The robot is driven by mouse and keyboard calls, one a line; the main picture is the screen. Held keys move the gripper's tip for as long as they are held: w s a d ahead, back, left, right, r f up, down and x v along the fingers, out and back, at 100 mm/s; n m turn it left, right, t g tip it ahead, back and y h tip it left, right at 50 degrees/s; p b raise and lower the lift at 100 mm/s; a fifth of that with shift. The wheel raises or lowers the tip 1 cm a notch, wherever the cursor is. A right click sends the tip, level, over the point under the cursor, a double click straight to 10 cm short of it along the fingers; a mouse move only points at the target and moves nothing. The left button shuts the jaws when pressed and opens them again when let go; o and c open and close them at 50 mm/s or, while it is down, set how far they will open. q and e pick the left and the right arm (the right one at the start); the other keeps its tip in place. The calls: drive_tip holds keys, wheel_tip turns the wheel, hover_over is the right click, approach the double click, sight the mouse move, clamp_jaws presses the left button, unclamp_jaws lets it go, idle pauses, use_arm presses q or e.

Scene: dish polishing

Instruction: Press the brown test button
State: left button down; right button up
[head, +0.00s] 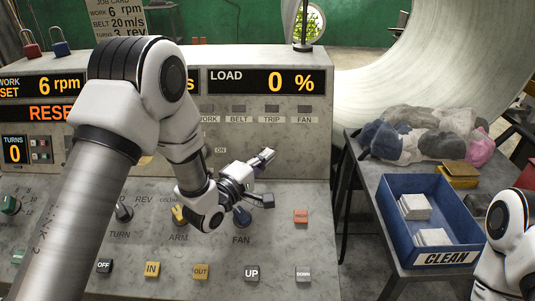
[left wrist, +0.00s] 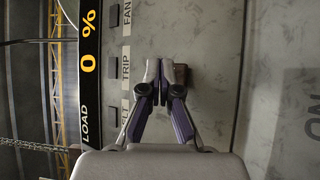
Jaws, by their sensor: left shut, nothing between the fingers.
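My left gripper (head: 267,156) is shut and empty, its fingertips in front of the upright face of the grey control panel (head: 300,145), below the TRIP label. In the left wrist view my left gripper (left wrist: 158,66) has its two fingertips together. A small dark brown button (left wrist: 181,74) shows just beside the fingertips, partly covered by them. I cannot tell whether they touch it, and I cannot read any label on it. In the head view I cannot make this button out behind the gripper. My right gripper is out of view.
The LOAD display (head: 262,81) reads 0 % above a row of small dark lamps. Knobs, an orange button (head: 301,216) and several labelled buttons lie on the sloping desk. A blue CLEAN bin (head: 398,235) stands on the right table, beside piled cloths (head: 425,138).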

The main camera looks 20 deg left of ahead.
use_arm(q)
drive_tip(key=shift+w+a+f, duration=0.2)
drive_tip(key=shift+w+f, duration=0.1)
drive_tip(key=shift+w, duration=0.25)
idle(0.8)
idle(0.3)
drive_tip(key=shift+s+d+r, duration=0.15)
drive_tip(key=shift+s+r, duration=0.05)
drive_tip(key=shift+s, duration=0.2)
drive_tip(key=shift+s+d+r, duration=0.1)
drive_tip(key=shift+s+r, duration=0.1)
drive_tip(key=shift+s, duration=0.2)
drive_tip(key=shift+s+d+r+p, duration=0.25)
drive_tip(key=shift+s+r, duration=0.1)
drive_tip(key=shift+s, duration=0.35)
drive_tip(key=shift+s+d+r+p, duration=0.15)
drive_tip(key=shift+s+r+p, duration=0.2)
drive_tip(key=shift+s, duration=0.4)
drive_tip(key=shift+s+d+r+p, duration=0.2)
drive_tip(key=shift+s+r, duration=0.2)
drive_tip(key=shift+s, duration=0.3)
